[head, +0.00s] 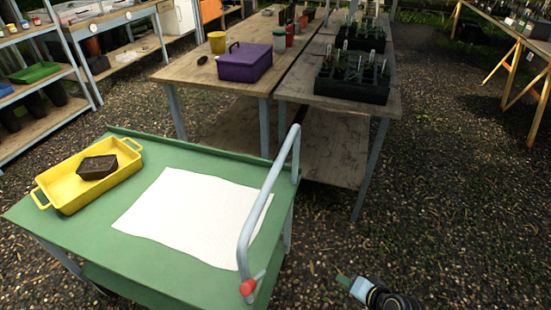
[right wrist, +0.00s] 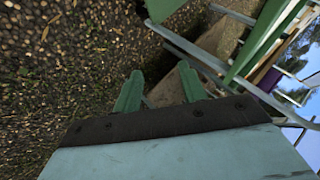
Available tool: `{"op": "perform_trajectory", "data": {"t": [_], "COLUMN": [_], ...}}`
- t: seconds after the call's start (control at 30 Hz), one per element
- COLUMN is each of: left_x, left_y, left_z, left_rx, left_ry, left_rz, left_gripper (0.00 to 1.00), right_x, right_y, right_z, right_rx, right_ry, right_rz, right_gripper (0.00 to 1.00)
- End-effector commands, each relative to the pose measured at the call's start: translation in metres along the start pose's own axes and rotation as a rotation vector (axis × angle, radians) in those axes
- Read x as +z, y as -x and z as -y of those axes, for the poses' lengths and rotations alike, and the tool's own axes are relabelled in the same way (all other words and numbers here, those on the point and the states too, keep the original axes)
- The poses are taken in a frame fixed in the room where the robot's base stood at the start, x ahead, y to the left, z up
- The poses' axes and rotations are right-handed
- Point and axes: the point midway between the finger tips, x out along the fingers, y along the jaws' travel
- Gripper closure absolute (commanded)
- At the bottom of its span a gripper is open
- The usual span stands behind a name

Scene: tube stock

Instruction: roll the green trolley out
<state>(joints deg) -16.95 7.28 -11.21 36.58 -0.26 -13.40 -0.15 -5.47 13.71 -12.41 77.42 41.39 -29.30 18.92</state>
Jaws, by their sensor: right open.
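The green trolley (head: 95,170) stands at the front left in the head view, apart from the benches. Its grey tubular handle (head: 262,200) rises along its right end, with a red knob (head: 247,287) at the near foot. My right gripper (head: 344,280) is low over the gravel, to the right of the handle and apart from it. In the right wrist view its two green fingers (right wrist: 160,80) are spread with nothing between them. Green and grey parts, likely the trolley, show at the upper right there. My left gripper is not in view.
A yellow tray (head: 70,192) holding a dark block (head: 97,167) and a white sheet (head: 190,215) lie on the trolley. Wooden benches (head: 190,78) with a purple box (head: 243,66) and plant trays (head: 352,85) stand behind. Open gravel (head: 450,190) lies to the right.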

Motion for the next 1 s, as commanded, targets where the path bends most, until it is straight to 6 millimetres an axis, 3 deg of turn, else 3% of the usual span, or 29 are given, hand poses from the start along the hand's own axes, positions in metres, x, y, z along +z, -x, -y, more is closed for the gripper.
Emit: {"op": "perform_trajectory", "data": {"t": [0.03,0.1,0.2,0.3,0.43,0.57,1.0], "left_x": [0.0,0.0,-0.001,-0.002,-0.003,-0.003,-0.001], "left_y": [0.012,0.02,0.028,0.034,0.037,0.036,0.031], "left_z": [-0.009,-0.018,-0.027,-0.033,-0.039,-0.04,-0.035], "left_rx": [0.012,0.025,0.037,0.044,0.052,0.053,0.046], "left_ry": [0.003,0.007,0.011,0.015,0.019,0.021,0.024], "left_rz": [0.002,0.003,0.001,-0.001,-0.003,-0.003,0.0], "left_gripper": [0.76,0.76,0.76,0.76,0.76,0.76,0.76], "right_x": [-0.034,-0.063,-0.09,-0.102,-0.108,-0.108,-0.107], "right_y": [0.018,0.043,0.082,0.117,0.142,0.142,0.074], "right_z": [0.058,0.124,0.2,0.251,0.283,0.296,0.349], "right_rx": [-0.115,-0.262,-0.442,-0.569,-0.654,-0.676,-0.674], "right_ry": [-0.06,-0.142,-0.22,-0.263,-0.287,-0.296,-0.295], "right_rz": [-0.019,-0.012,0.024,0.07,0.11,0.123,0.12], "right_gripper": [0.59,0.59,0.59,0.59,0.59,0.59,0.59]}}
